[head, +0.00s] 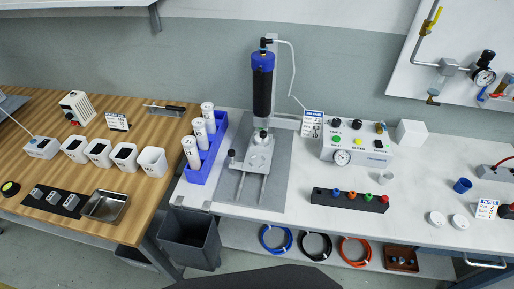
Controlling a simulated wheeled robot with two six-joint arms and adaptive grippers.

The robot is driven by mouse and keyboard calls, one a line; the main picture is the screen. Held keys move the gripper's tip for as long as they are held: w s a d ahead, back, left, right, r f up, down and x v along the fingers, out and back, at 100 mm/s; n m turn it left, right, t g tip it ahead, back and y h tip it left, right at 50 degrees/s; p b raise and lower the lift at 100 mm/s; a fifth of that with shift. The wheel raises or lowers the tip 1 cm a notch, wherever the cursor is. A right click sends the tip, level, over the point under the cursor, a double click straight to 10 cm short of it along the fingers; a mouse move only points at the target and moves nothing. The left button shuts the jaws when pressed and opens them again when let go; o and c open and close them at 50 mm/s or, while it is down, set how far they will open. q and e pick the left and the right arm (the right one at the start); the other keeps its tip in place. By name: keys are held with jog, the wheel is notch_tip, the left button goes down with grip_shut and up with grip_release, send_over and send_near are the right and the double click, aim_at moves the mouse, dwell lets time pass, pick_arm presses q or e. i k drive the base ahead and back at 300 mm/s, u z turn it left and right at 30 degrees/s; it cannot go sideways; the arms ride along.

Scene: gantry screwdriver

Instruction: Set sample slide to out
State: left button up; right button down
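The sample slide (257,158) looks like a grey metal plate on two rails (252,188) that run toward the front of the white bench. The plate sits at the back of the rails, under a dark upright cylinder (262,92) with a blue cap. The front stretch of the rails is bare. A small dark knob (231,154) stands at the plate's left side. Neither of my grippers is in view.
A blue rack (205,158) with white bottles stands left of the slide. A control box (357,146) with a gauge and a black block (349,200) with coloured knobs stand to the right. The bench in front of the rails is clear. A grey bin (190,238) stands below.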

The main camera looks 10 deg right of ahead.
aim_at(258, 159)
jog(key=z, duration=2.1)
jog(key=k, duration=1.1)
jog(key=u, duration=1.85)
jog(key=i, duration=0.5)
jog(key=u, duration=0.1)
